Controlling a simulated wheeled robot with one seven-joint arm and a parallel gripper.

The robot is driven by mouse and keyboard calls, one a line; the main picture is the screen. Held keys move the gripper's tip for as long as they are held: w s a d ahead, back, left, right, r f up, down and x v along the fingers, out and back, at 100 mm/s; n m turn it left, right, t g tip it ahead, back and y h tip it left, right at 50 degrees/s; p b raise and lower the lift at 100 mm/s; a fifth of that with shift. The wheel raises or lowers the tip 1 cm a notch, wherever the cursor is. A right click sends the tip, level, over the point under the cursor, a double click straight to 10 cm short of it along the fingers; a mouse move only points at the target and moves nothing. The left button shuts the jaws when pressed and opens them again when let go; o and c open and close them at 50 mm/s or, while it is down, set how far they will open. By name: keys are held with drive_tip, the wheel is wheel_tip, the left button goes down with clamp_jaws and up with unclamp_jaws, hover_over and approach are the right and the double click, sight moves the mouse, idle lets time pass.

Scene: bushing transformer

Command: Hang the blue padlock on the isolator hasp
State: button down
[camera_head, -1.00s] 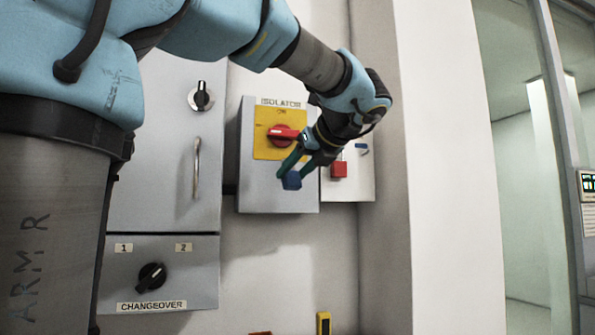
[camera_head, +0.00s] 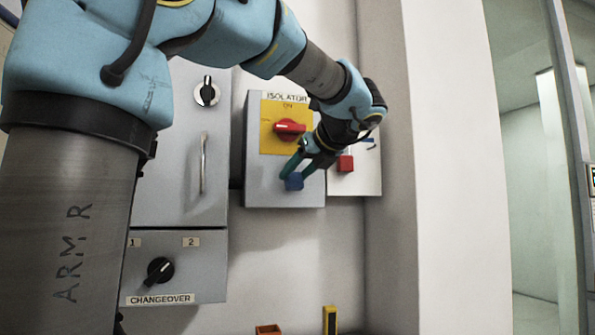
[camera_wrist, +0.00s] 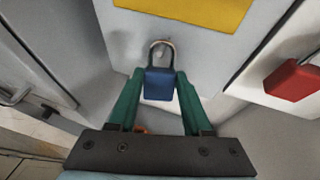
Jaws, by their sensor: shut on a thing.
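The blue padlock (camera_head: 294,182) is in front of the lower part of the grey isolator box (camera_head: 263,180), below its red handle (camera_head: 290,128). My gripper (camera_head: 297,172) is shut on the padlock, its green fingers on either side of the body. In the wrist view the padlock (camera_wrist: 159,84) hangs upright, its metal shackle (camera_wrist: 160,47) upward against the box's grey face. A small pale metal part, perhaps the hasp, shows at the shackle; I cannot tell whether the shackle is around it.
A red padlock (camera_head: 345,163) hangs on a pale panel at the right, close to my wrist. A grey cabinet with a long handle (camera_head: 202,163) is at the left, above the changeover box (camera_head: 205,270). A yellow item (camera_head: 330,320) is below.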

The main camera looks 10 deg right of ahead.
idle(0.3)
drive_tip(key=shift+c, duration=1.3)
unclamp_jaws()
drive_tip(key=shift+s, duration=0.1)
drive_tip(key=v, duration=1)
drive_tip(key=shift+s+r, duration=0.15)
drive_tip(key=shift+s, duration=0.1)
drive_tip(key=w+a+f+n+g+h+p, duration=0.15)
drive_tip(key=a+f+n+g, duration=0.35)
drive_tip(key=f, duration=0.8)
drive_tip(key=w+a+f+n+g+p, duration=0.1)
drive_tip(key=w+a+f+n+g, duration=0.3)
drive_tip(key=f, duration=0.9)
drive_tip(key=s+a+f+n+h+p, duration=0.1)
drive_tip(key=s+a+f+n+h, duration=0.1)
drive_tip(key=s+a+f+n, duration=0.3)
drive_tip(key=s+a+f+n+g+h+p, duration=0.1)
drive_tip(key=s+a+f+n, duration=0.5)
drive_tip(key=f+n, duration=0.6)
drive_tip(key=n+p, duration=0.1)
drive_tip(key=n, duration=0.3)
drive_tip(key=shift+a+n+g+h, duration=0.3)
drive_tip(key=shift+a+h, duration=0.05)
drive_tip(key=shift+a, duration=0.05)
